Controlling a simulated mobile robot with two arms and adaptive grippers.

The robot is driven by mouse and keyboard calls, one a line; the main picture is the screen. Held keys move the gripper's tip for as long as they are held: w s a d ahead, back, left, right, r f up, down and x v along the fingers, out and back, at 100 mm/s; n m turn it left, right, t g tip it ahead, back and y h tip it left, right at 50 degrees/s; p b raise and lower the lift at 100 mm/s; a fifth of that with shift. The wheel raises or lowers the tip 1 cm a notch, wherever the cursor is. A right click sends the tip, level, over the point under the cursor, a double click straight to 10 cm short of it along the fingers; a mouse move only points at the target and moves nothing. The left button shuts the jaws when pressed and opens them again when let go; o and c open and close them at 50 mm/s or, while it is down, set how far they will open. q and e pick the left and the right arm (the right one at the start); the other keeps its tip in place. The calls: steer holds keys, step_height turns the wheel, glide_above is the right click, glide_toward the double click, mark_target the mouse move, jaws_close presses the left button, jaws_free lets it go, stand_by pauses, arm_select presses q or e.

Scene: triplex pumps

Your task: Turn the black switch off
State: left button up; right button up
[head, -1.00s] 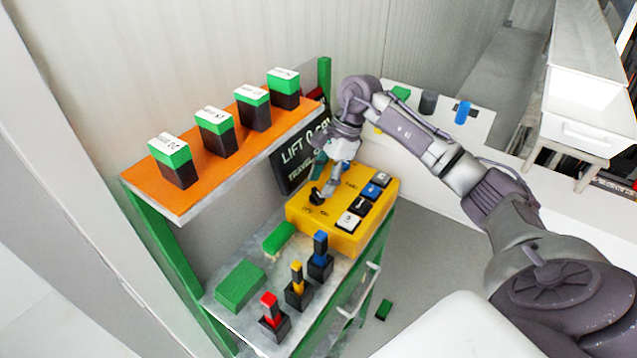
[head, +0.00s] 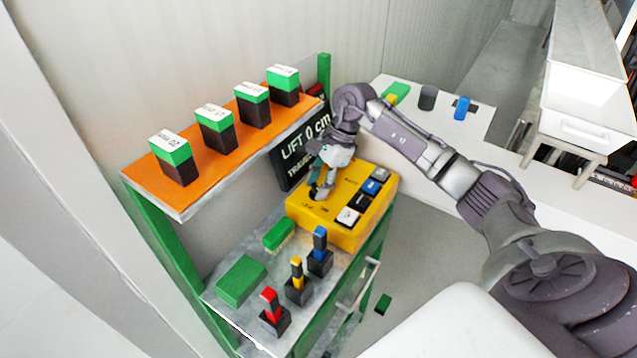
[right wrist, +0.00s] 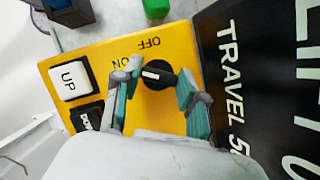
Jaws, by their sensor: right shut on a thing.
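The black switch (right wrist: 160,76) is a round rotary knob with a white mark, on the yellow control box (head: 325,221). In the right wrist view the box also carries the words OFF and ON beside the knob. The white mark points left in that view, to the side of ON. My right gripper (right wrist: 157,85) has one teal-padded finger on each side of the knob and is shut on it. In the head view, the right gripper (head: 320,192) hides most of the knob. My left gripper is not in view.
White UP (right wrist: 70,79) and black buttons sit on the box beside the switch. A dark LIFT display (head: 292,160) stands close behind the gripper. Red, yellow and blue levers (head: 320,252) stand on the lower shelf. An orange shelf (head: 150,188) holds several green-and-black blocks.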

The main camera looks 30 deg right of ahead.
steer(key=shift+f+m+t+b, duration=0.1)
steer(key=shift+m+t+b, duration=0.4)
steer(key=shift+m+b, duration=0.55)
steer(key=m+t+h+b, duration=0.1)
steer(key=m, duration=0.2)
steer(key=shift+s, duration=0.1)
steer(key=m+t+h+b, duration=0.1)
steer(key=m+b, duration=0.1)
steer(key=m, duration=0.2)
steer(key=shift+a+m+t+h+b, duration=0.1)
steer(key=shift+m+t+h+b, duration=0.25)
steer(key=shift+m+b, duration=0.75)
steer(key=shift+r+m, duration=0.2)
steer(key=shift+m, duration=0.15)
steer(key=o, duration=0.9)
steer(key=shift+c, duration=0.2)
